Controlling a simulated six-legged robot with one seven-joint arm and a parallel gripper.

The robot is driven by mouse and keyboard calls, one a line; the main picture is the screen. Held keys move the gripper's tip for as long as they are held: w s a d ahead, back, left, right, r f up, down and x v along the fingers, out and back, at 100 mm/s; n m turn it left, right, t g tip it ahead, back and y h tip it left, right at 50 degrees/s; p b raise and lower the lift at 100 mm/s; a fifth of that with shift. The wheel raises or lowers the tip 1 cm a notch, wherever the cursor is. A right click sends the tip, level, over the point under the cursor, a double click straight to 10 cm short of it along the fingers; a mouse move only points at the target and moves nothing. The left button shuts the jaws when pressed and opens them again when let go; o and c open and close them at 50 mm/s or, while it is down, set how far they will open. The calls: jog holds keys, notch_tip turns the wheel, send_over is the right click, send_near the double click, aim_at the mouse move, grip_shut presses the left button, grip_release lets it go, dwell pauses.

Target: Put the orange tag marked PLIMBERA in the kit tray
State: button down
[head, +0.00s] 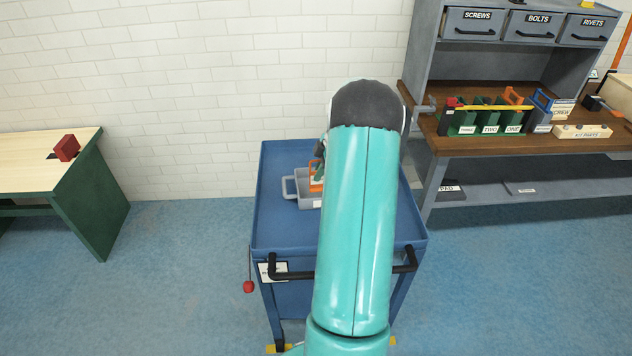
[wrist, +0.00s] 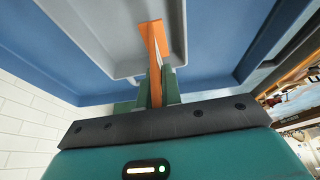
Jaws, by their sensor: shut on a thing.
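The orange tag (wrist: 154,42) is between the fingers of my gripper (wrist: 158,82) in the wrist view. The gripper is shut on it, and the tag is seen nearly edge-on, so its marking cannot be read. The grey kit tray (wrist: 97,38) lies close beyond the fingertips, and the tag overlaps it in this view. In the head view the tray (head: 289,187) sits on the blue cart (head: 276,228), and a bit of the orange tag (head: 316,184) shows over it. My arm hides the tray's right part. I cannot tell whether the tag touches the tray.
A workbench (head: 500,143) with green bins (head: 490,118) and labelled drawers stands at the right. A wooden-topped table (head: 35,165) with a red block (head: 67,148) stands at the left. The cart's left top is clear. A black handle (head: 335,272) runs along its front.

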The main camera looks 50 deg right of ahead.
aim_at(313, 187)
jog(key=x, duration=0.4)
jog(key=shift+s+d+f, duration=0.15)
jog(key=shift+d+f, duration=0.05)
jog(key=shift+f, duration=0.05)
jog(key=c, duration=1.6)
grip_release()
jog(key=shift+f, duration=0.1)
